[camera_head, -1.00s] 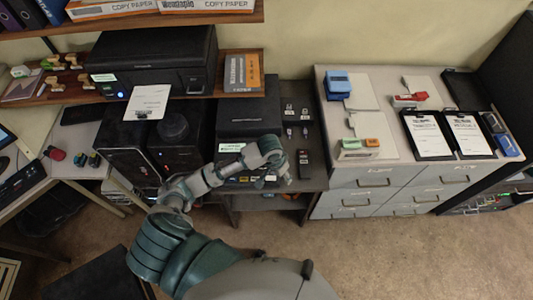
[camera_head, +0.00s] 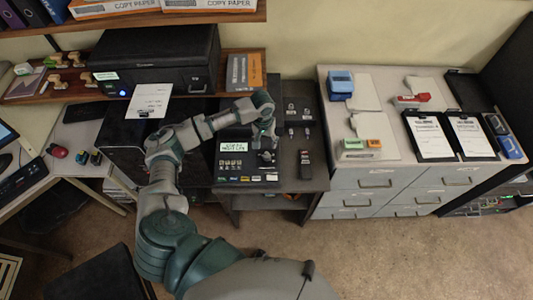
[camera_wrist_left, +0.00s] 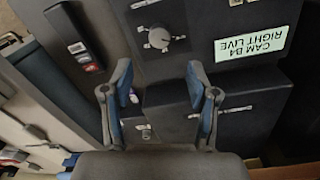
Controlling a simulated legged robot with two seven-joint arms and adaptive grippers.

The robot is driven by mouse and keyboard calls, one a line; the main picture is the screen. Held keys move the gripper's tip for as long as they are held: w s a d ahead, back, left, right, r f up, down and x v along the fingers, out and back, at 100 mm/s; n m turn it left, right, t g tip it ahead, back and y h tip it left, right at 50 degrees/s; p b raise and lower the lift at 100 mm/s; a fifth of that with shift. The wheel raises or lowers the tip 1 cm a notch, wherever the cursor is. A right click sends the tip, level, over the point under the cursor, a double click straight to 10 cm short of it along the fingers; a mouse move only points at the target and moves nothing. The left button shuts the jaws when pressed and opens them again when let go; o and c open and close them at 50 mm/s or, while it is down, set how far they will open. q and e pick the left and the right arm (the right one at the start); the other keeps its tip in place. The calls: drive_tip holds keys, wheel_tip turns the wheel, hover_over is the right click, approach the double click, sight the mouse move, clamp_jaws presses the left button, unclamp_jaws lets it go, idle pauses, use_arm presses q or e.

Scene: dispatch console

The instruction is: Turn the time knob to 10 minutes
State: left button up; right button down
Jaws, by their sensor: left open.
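The time knob (camera_wrist_left: 158,38) is a small round grey dial on the dark console panel (camera_wrist_left: 200,62). It shows in the left wrist view just past the fingertips, with small markings around it too blurred to read. My left gripper (camera_wrist_left: 158,68) is open, its two blue-grey fingers spread to either side, apart from the knob. In the head view my left gripper (camera_head: 266,140) hangs over the right side of the black console (camera_head: 232,168), partly covering its face. I cannot read the knob's setting. My right gripper is not in view.
A lit label reading CAM B4 RIGHT LIVE (camera_wrist_left: 250,45) sits beside the knob. A dark handset (camera_head: 305,163) lies right of the console. A printer (camera_head: 155,55) stands behind on a shelf. Drawer cabinets (camera_head: 375,180) stand to the right.

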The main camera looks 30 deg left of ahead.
sight(266, 154)
use_arm(q)
drive_tip(key=f, duration=0.9)
drive_tip(key=shift+d, duration=0.2)
clamp_jaws()
